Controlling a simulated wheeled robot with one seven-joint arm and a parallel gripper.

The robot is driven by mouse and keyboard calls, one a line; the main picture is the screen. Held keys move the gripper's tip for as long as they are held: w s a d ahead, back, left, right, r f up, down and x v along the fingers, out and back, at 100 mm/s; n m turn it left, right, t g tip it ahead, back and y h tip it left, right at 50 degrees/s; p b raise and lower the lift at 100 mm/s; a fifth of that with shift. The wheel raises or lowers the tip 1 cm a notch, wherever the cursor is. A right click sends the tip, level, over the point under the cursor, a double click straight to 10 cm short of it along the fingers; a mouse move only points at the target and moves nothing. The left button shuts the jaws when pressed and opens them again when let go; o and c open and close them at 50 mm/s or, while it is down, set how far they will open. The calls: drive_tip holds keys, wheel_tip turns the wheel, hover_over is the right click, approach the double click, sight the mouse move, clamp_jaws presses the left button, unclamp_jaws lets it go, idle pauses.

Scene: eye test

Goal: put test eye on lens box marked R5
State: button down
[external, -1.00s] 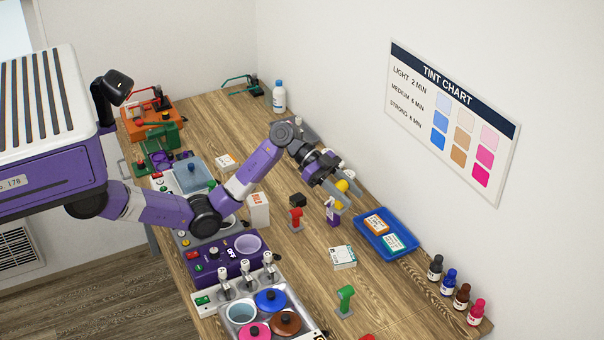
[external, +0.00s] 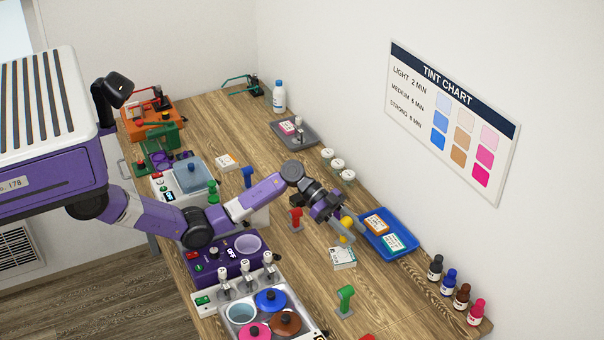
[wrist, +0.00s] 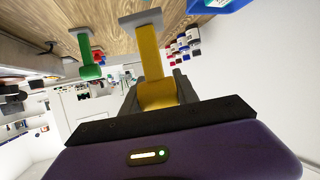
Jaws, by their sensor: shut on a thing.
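My gripper (external: 347,229) is shut on a yellow test eye (external: 346,238), a post with a grey foot. In the wrist view the yellow test eye (wrist: 152,55) fills the middle, between the fingers of my gripper (wrist: 160,88). In the external view it appears just above a white-and-green lens box (external: 344,259) on the table; I cannot tell whether they touch. An orange lens box (external: 376,223) and a teal one (external: 394,242) lie in a blue tray (external: 406,252) to the right. The markings are too small to read, so I cannot tell which is R5.
A red test eye (external: 296,217) stands left of my gripper, a green one (external: 346,300) in front. Several bottles (external: 448,281) line the wall side. A grey tray (external: 303,143) with a pink box and white-lidded jars (external: 337,164) stand behind. Dye pots (external: 270,300) are front left.

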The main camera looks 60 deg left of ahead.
drive_tip(key=shift+f, duration=2.4)
drive_tip(key=shift+f, duration=0.2)
drive_tip(key=c, duration=0.9)
unclamp_jaws()
drive_tip(key=shift+r, duration=0.1)
drive_tip(key=shift+r+p, duration=0.15)
drive_tip(key=shift+p, duration=0.15)
drive_tip(key=p+v, duration=0.3)
drive_tip(key=v, duration=0.9)
drive_tip(key=shift+s, duration=0.1)
